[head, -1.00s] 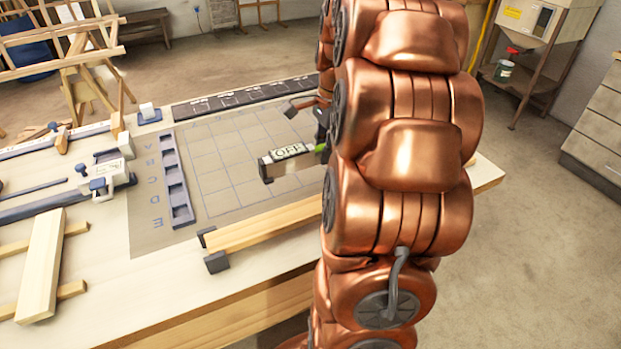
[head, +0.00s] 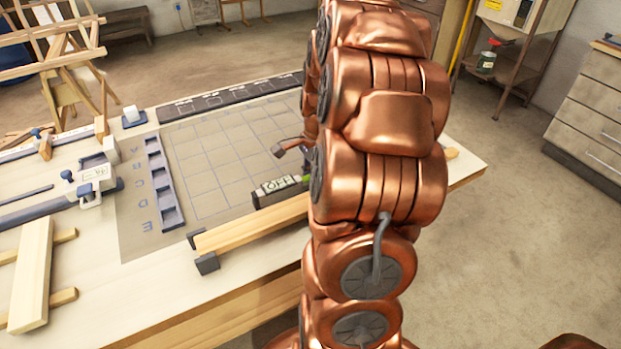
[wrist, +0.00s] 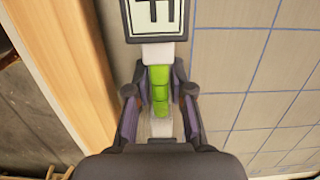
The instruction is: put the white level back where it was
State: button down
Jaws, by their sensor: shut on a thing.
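The white level (head: 278,187) has a pale body with a green vial and a dark end block with a black-and-white label. My gripper (wrist: 160,92) is shut on it around the green vial, one finger on each side. In the head view the level is just behind the wooden bar at the table's front, over the gridded mat (head: 215,165). I cannot tell whether it touches the mat. My arm hides the gripper's fingers and the level's right part there. In the wrist view, the labelled end (wrist: 156,18) points away from the gripper.
The wooden bar (head: 240,232) with dark end brackets runs along the table's front edge. A blue slotted tray (head: 165,185) lies at the mat's left. A dark marked strip (head: 230,97) lines the back. Clamps and a lath (head: 33,270) occupy the left. Much of the mat is bare.

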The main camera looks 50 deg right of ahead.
jog(key=shift+f, duration=0.1)
jog(key=c, duration=1)
grip_release()
